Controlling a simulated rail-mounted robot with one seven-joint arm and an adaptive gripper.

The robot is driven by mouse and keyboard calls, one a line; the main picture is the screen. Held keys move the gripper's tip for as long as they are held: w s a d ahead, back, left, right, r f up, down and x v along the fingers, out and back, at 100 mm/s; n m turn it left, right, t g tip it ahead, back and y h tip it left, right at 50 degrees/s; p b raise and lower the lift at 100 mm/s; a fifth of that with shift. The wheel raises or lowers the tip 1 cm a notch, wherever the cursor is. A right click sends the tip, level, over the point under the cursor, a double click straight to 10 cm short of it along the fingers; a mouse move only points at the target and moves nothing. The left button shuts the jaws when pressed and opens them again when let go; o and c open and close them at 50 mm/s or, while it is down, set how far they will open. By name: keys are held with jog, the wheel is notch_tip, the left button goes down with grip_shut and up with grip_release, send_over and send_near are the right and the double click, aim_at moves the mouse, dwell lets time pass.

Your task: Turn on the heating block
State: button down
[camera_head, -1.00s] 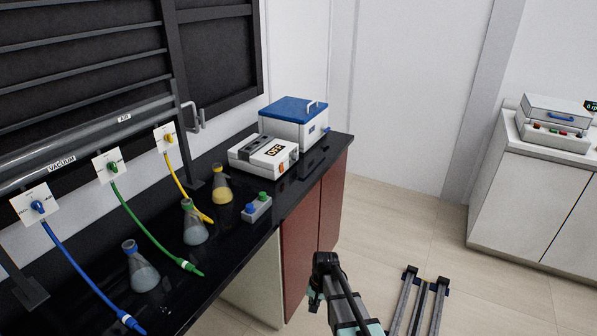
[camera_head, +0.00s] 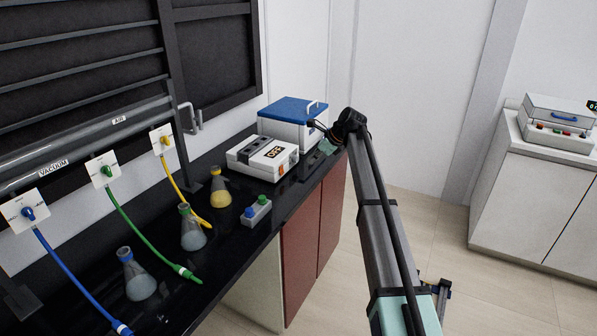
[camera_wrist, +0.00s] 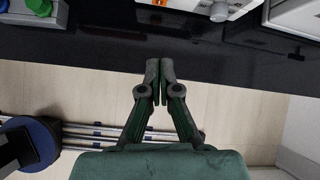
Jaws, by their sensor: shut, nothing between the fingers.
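The heating block, a low white and grey box (camera_head: 255,157), stands on the black bench near its right end. Its front display reads "OFF", and an orange mark shows at its front right. In the wrist view, its front edge (camera_wrist: 191,9) is at the top, with a round grey knob (camera_wrist: 219,12). My gripper (camera_wrist: 160,67) is shut and empty, its fingertips together over the bench's front edge. They are apart from the block, below and left of the knob in the picture. In the head view my arm's end is right of the block, and the fingertips are hard to make out.
A blue-lidded white box (camera_head: 292,122) stands behind the block. A small grey box with blue and green knobs (camera_head: 257,212) and several flasks stand to the left. Hoses hang from wall valves. Floor is open right of the bench, before another cabinet (camera_head: 530,195).

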aim_at(282, 170)
jog(key=a+f+p, duration=0.1)
jog(key=a+f, duration=0.1)
jog(key=w+a+f+m+p, duration=0.1)
jog(key=a+f, duration=0.1)
jog(key=f, duration=0.1)
jog(key=w+a+f+m+p, duration=0.1)
jog(key=a+f, duration=0.1)
jog(key=f, duration=0.1)
jog(key=shift+w+a, duration=0.1)
jog(key=shift+a, duration=0.05)
jog(key=shift+w+a+p, duration=0.2)
jog(key=shift+w+a, duration=0.05)
jog(key=shift+a, duration=0.3)
jog(key=shift+w+a+p, duration=0.2)
jog(key=shift+w+a, duration=0.05)
jog(key=shift+a, duration=0.3)
jog(key=shift+w+a+f, duration=0.15)
jog(key=shift+w+a, duration=0.05)
jog(key=shift+a, duration=0.3)
jog(key=shift+a, duration=0.1)
